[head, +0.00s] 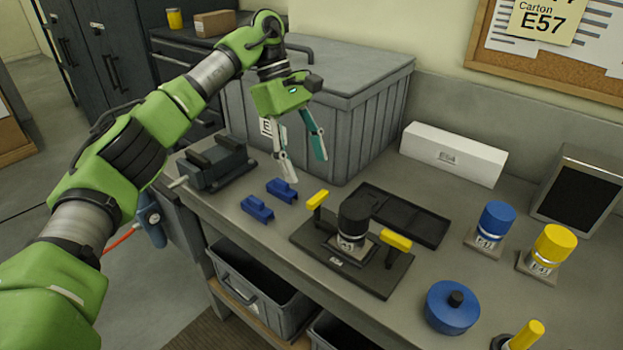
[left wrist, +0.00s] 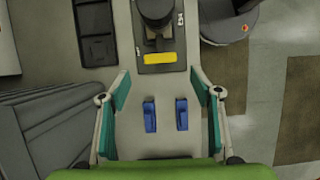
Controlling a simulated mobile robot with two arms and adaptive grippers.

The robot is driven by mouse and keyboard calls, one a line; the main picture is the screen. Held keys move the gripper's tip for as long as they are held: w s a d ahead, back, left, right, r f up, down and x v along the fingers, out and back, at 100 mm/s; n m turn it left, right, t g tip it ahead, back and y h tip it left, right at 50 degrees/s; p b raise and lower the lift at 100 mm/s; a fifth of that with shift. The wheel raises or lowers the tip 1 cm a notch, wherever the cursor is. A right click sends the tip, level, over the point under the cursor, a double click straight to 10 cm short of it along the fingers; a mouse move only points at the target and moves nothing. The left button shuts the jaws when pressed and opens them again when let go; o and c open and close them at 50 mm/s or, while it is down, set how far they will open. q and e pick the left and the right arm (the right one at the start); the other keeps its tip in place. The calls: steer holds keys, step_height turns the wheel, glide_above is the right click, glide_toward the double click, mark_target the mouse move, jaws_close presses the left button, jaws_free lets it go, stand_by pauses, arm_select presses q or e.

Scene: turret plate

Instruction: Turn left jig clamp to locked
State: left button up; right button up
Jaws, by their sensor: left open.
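The dark jig plate (head: 312,238) lies on the workbench with a black cylindrical part (head: 354,215) standing at its middle. The left jig clamp (head: 317,199) is a yellow handle at the plate's left end; the right clamp (head: 396,241) is a similar yellow handle. My left gripper (head: 303,168) is open and empty, above the bench behind and left of the left clamp. In the left wrist view the yellow left clamp (left wrist: 159,57) lies crosswise just beyond the open fingertips (left wrist: 160,75), with no contact visible. My right gripper is not in view.
Two blue blocks (head: 257,209) (head: 282,190) lie left of the jig. A black tray (head: 430,228) lies behind it, and a large grey bin (head: 375,105) stands at the back. A vise (head: 215,170) stands left; a round blue part (head: 453,308) lies right.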

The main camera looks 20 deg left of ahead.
arm_select(q)
steer(key=v, duration=0.5)
steer(key=shift+r, duration=0.15)
